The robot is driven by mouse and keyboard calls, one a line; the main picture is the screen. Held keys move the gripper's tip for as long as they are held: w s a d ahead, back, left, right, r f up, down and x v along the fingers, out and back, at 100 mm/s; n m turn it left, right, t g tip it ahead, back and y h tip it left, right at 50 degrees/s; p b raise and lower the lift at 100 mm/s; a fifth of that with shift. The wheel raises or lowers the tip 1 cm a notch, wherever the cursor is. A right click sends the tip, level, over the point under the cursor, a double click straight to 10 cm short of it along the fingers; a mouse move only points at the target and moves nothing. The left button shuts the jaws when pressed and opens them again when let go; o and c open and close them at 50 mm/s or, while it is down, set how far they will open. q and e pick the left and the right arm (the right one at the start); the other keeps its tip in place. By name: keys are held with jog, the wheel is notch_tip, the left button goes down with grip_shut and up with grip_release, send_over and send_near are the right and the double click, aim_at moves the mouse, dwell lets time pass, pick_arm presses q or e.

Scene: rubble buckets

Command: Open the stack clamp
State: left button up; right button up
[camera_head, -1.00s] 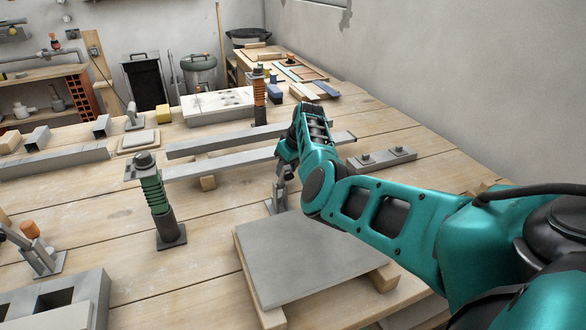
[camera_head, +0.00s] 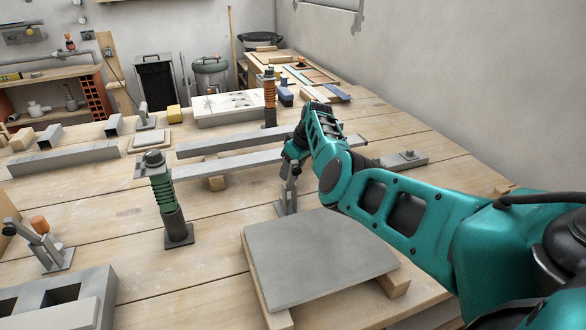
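A grey metal toggle clamp (camera_head: 288,199) stands on the table just behind a grey slab (camera_head: 318,257) that rests on wooden battens. My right arm reaches in from the right over the slab. My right gripper (camera_head: 290,168) points down at the top of this clamp and covers its upper part and handle. The fingers are too small and covered to tell whether they are closed on it. Another toggle clamp with an orange tip (camera_head: 44,247) stands at the left. The frames do not label which one is the stack clamp. My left gripper is out of view.
A green and grey screw jack (camera_head: 168,200) stands left of the slab. Long grey bars (camera_head: 235,162) lie behind it, and an orange jack (camera_head: 270,100) stands farther back. Hollow blocks (camera_head: 62,292) are at the front left. Bare planks lie between them.

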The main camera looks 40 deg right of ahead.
jog(key=shift+o, duration=1.3)
jog(key=shift+s+d+r+p, duration=0.15)
jog(key=shift+s+r+p, duration=0.1)
jog(key=shift+r+p, duration=0.25)
jog(key=a+p+v, duration=0.1)
jog(key=p+v, duration=0.1)
jog(key=v, duration=0.9)
jog(key=shift+d+r, duration=0.4)
jog(key=shift+s, duration=0.15)
